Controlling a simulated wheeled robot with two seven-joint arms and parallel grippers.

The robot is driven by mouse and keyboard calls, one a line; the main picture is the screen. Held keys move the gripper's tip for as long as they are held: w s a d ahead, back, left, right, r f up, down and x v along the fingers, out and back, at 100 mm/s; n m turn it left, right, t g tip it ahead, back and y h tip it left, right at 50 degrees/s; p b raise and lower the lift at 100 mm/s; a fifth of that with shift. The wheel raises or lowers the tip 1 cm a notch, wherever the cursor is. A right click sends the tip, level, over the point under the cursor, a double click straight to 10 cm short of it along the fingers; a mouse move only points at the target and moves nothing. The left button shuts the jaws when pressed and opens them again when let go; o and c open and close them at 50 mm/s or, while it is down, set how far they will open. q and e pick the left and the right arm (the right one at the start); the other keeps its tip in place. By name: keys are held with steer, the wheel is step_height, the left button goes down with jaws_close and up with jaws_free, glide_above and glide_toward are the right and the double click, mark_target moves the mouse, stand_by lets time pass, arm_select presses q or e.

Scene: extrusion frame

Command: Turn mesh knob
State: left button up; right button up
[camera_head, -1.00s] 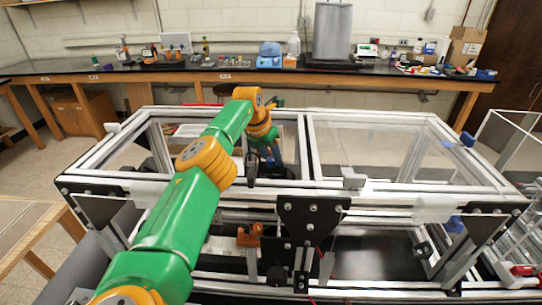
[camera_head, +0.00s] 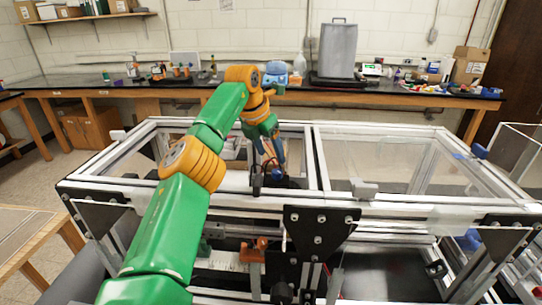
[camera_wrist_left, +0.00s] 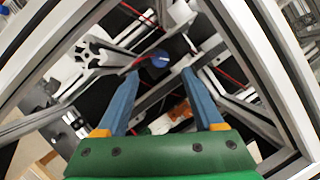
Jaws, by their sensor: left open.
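My left gripper (camera_head: 269,168) reaches down into the left opening of the metal extrusion frame (camera_head: 385,203), its blue fingers pointing downward. In the left wrist view the two blue fingers (camera_wrist_left: 158,76) are spread apart with nothing between them. A round blue knob (camera_wrist_left: 159,58) shows just beyond the fingertips, roughly centred between them, and apart from them as far as I can tell. I take it as the mesh knob. In the head view the knob is not clearly visible behind the fingers and the frame. My right gripper is not in view.
Frame bars (camera_wrist_left: 262,62) run close on both sides of the gripper. A red wire (camera_wrist_left: 228,75) passes inside the frame. An orange part (camera_head: 253,250) sits at the front, left of a black bracket plate (camera_head: 320,226). Other blue knobs (camera_head: 479,151) are at the right.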

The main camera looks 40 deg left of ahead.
mark_target(277, 171)
arm_select(q)
steer(key=w+f+n+p, duration=0.1)
steer(key=f+n, duration=0.1)
steer(key=w+f+n+y+p, duration=0.1)
steer(key=f+n, duration=0.1)
steer(key=w+f+n+g+y+p, duration=0.1)
steer(key=f+n, duration=0.1)
steer(key=shift+f, duration=0.1)
steer(key=shift+a+f, duration=0.1)
steer(key=shift+f, duration=0.25)
steer(key=shift+r, duration=0.1)
steer(key=shift+c, duration=1.3)
jaws_close()
